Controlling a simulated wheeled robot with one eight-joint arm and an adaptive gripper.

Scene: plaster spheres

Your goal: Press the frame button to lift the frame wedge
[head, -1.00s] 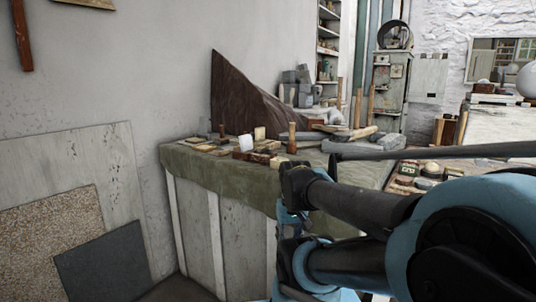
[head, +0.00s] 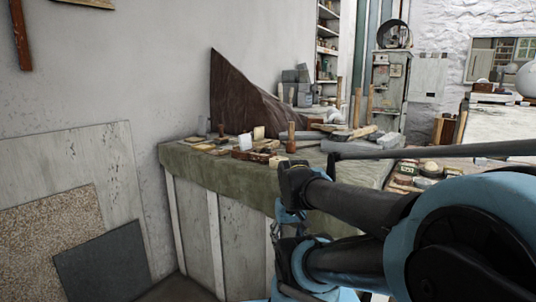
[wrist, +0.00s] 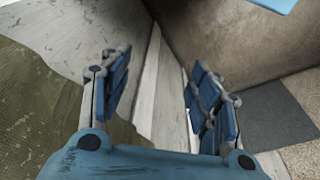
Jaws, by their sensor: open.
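I cannot pick out a frame button or a frame wedge for certain in either view. A tall dark brown wedge-shaped form (head: 240,105) stands at the back of the workbench (head: 200,160) in the head view, but I cannot tell whether it is the frame wedge. My gripper (wrist: 163,95) shows in the wrist view with its two blue-padded fingers apart and nothing between them. It is over the bench's pale side, beside the green cloth top. In the head view my arm crosses the right front of the bench and hides part of it.
Small blocks and tools (head: 262,148) crowd the bench top. A dark slab (head: 100,262) and a speckled slab (head: 50,235) lean on the wall at left. A shelf (head: 327,45) and a grey cabinet (head: 388,90) stand behind. A pale sphere (head: 526,80) is at far right.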

